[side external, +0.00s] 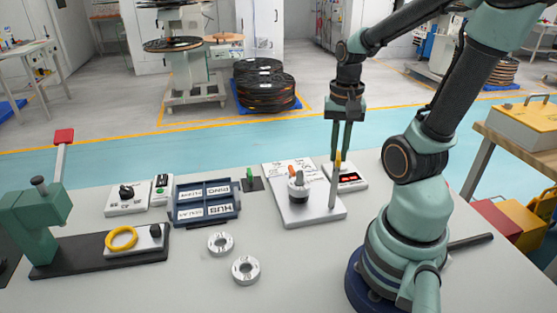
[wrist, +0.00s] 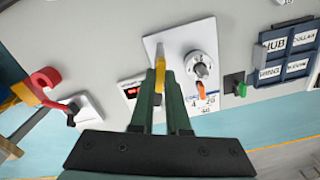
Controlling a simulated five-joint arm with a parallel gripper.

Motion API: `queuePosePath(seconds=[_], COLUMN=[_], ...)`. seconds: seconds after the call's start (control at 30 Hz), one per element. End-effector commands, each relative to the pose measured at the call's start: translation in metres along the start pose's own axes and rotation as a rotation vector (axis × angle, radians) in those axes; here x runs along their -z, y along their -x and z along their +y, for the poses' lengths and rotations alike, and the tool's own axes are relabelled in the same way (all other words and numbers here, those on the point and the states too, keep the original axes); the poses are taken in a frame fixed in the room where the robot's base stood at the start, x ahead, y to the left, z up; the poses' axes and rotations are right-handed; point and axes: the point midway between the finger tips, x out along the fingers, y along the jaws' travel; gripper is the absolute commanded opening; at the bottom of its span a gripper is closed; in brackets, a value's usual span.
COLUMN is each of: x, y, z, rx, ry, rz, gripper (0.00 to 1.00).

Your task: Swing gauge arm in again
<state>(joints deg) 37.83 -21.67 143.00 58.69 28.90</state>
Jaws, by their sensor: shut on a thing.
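A light grey gauge plate (side external: 300,215) lies on the bench near my arm's base. An upright grey post (side external: 334,187) with a yellow tip (side external: 338,158) stands at its right side; it looks like the gauge arm. My gripper (side external: 338,153) points down and is shut on the yellow tip. In the wrist view the yellow tip (wrist: 160,62) sits between my two green fingers (wrist: 160,82). A round knob (side external: 298,188) with an orange pointer stands on the plate left of the post, and this knob shows in the wrist view (wrist: 200,64). The post's foot is hidden in the wrist view.
A small box with a red display (side external: 349,178) sits just behind the plate. A labelled blue tray (side external: 206,217), two white rings (side external: 246,269) and a green press (side external: 40,215) with a red-topped lever stand to the left. The bench front between the rings and my base is clear.

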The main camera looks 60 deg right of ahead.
Motion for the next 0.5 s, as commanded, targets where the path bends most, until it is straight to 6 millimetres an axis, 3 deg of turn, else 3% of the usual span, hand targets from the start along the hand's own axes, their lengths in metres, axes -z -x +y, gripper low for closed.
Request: queuePosePath(seconds=[0.5], x=[0.0007], y=[0.0018], z=[-0.0007], rx=[0.001], ry=[0.488], rz=[0.002], gripper=[0.00])
